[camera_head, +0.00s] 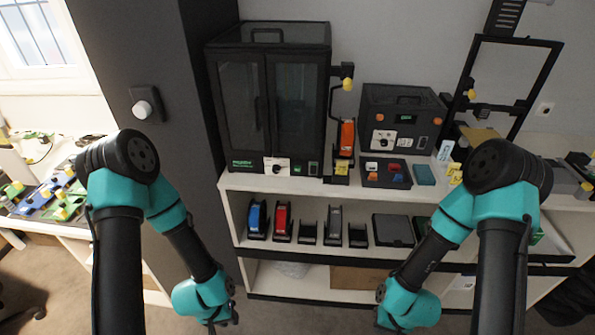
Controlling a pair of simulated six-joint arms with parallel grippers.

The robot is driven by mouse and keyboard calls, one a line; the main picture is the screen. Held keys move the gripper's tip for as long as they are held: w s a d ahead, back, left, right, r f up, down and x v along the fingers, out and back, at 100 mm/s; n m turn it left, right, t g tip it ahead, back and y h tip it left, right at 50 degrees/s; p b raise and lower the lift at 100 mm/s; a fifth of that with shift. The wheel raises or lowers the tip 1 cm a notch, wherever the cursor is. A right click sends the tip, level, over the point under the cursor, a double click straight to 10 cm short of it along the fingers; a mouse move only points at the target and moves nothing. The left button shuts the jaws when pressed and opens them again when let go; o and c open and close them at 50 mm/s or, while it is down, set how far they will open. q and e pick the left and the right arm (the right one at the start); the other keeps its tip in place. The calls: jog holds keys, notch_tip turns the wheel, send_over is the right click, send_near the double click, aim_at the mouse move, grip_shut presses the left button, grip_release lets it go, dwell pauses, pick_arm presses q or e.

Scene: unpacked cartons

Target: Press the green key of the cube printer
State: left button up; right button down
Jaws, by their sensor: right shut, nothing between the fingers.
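A black box-shaped machine with two glazed doors (268,100), seemingly the cube printer, stands on the white shelf top at centre left. My right gripper (394,322) hangs at the bottom right, shut and empty, well below and right of the key. Neither gripper touches the printer.
A smaller black machine (400,118) with orange knobs stands to the right, behind a tray of coloured blocks (387,173). An orange item (346,138) stands close to the printer's right side. Red, blue and dark holders fill the shelf below. A dark grey column (165,70) rises at left.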

pick_arm(q)
grip_shut()
dwell(1.2)
